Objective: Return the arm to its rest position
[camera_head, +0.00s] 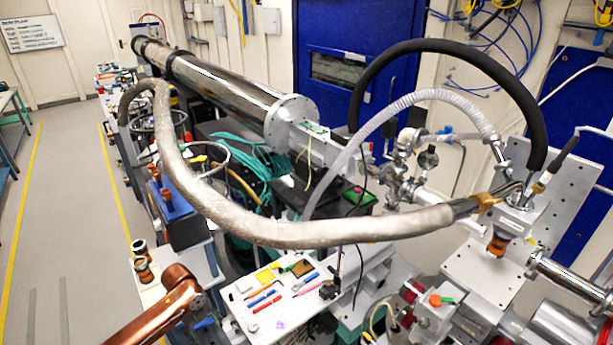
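Neither of my grippers shows in the head view. A copper-coloured jointed link (165,308) rises from the lower left edge and ends in a rounded joint. It looks like part of an arm, but I cannot tell for certain whether it is mine. No fingers can be made out on it. No part of a right arm can be made out.
A white board (240,318) with pens and small coloured items lies at lower centre. Dark cylinders with orange bands (142,268) stand left of it. A thick silvery hose (300,235) arches over the equipment. Beamline hardware (450,300) crowds the right. The left floor (60,230) is clear.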

